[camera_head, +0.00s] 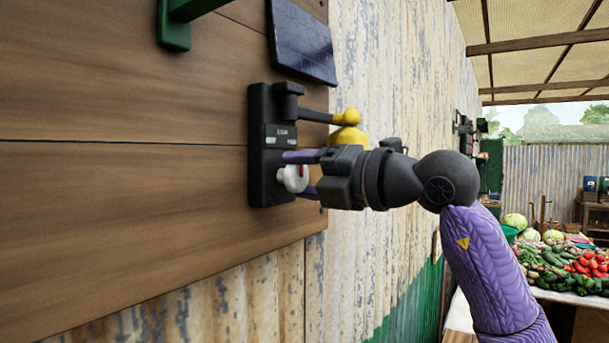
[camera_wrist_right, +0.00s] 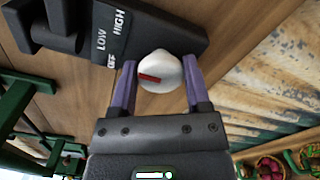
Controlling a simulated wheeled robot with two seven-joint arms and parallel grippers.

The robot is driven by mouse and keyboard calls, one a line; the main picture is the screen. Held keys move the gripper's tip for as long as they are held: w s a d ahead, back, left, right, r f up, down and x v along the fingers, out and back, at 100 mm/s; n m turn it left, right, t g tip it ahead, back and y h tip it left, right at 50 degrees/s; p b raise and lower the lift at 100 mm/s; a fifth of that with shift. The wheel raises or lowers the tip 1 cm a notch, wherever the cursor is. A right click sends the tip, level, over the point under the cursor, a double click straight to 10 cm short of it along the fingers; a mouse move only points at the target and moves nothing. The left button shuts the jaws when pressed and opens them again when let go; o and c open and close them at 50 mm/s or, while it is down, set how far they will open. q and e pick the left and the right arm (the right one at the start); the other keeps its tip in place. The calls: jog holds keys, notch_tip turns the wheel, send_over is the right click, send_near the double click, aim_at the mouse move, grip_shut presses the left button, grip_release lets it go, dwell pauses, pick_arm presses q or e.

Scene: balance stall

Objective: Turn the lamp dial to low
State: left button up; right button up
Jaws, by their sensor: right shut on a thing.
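The lamp dial (camera_head: 292,178) is a white knob with a red pointer mark, on a black box (camera_head: 262,135) fixed to a wooden board. My right gripper (camera_head: 297,174) reaches it from the right, its purple fingers shut on either side of the knob. In the right wrist view the dial (camera_wrist_right: 160,72) sits between both fingers (camera_wrist_right: 160,66). Its red mark lies tilted across the knob, one end toward the left. The labels OFF, LOW and HIGH are printed on the box (camera_wrist_right: 150,36) to the upper left. I cannot tell exactly which label the mark points at. My left gripper is not in view.
A dark solar panel (camera_head: 303,40) and a green bracket (camera_head: 174,30) are higher up. A produce stall (camera_head: 565,268) stands far right.

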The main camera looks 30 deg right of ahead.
jog(key=o, duration=1.3)
jog(key=b+v, duration=0.3)
jog(key=v, duration=0.7)
